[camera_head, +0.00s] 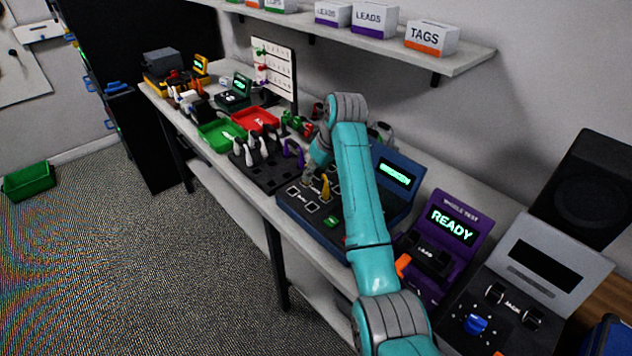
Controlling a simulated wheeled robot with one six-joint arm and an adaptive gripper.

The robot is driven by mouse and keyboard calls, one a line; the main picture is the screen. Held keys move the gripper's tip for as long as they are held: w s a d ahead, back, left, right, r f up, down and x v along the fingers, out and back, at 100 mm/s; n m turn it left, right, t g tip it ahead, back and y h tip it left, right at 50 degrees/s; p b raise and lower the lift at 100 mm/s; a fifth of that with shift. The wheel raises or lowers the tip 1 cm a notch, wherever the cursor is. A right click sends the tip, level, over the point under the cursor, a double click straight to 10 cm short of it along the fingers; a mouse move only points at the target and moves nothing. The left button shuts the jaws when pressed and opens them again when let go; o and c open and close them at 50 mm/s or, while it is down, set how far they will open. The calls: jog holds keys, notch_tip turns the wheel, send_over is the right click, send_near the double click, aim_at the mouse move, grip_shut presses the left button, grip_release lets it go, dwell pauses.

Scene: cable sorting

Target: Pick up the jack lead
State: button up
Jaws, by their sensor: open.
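I cannot tell for certain which item is the jack lead. Several leads with pale plugs (250,148) stand upright in a black rack (268,176) on the bench, with a purple lead (293,152) at its right end. A yellow piece (325,187) stands on the blue test station (306,219), among square sockets. My gripper (308,176) is open and small in the picture, pointing down over the left part of that station, near the yellow piece and right of the purple lead. My arm hides part of the station.
A green tray (221,135) and a red tray (255,119) lie behind the rack. A purple tester (453,222) reading READY and a grey station marked JACK (545,258) stand right of my arm. A shelf (470,60) with labelled boxes hangs above the bench.

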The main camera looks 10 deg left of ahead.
jog(key=shift+f, duration=0.2)
grip_shut()
jog(key=shift+r, duration=0.1)
notch_tip(320, 180, up, 13)
dwell(1.0)
jog(key=shift+a, duration=0.15)
